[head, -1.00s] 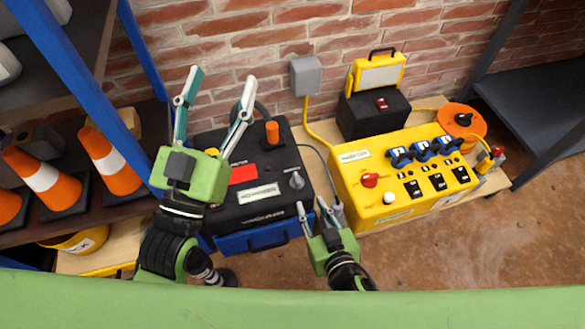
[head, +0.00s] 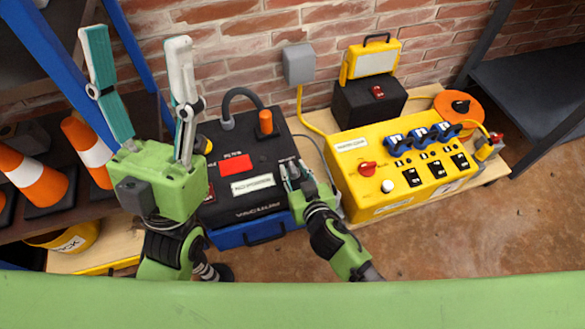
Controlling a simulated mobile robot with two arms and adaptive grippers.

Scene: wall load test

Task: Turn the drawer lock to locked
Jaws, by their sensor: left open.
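The black unit (head: 217,213) with a blue drawer (head: 240,234) at its front stands on the bench. In the earlier view a small grey turn knob, possibly the lock, shows on its top at the right; my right gripper now hides most or all of that spot. My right gripper (head: 292,165) is over the unit's right edge, fingers pointing away from me. I cannot tell whether they touch or hold the knob. My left gripper (head: 137,37) is open and empty, raised at the left, fingers pointing up and wide apart.
A yellow box (head: 372,200) with a red knob and blue connectors stands close to the right. An orange post (head: 265,122) and black hose rise at the unit's back. Orange cones (head: 35,178) and a blue shelf post (head: 60,50) are at the left.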

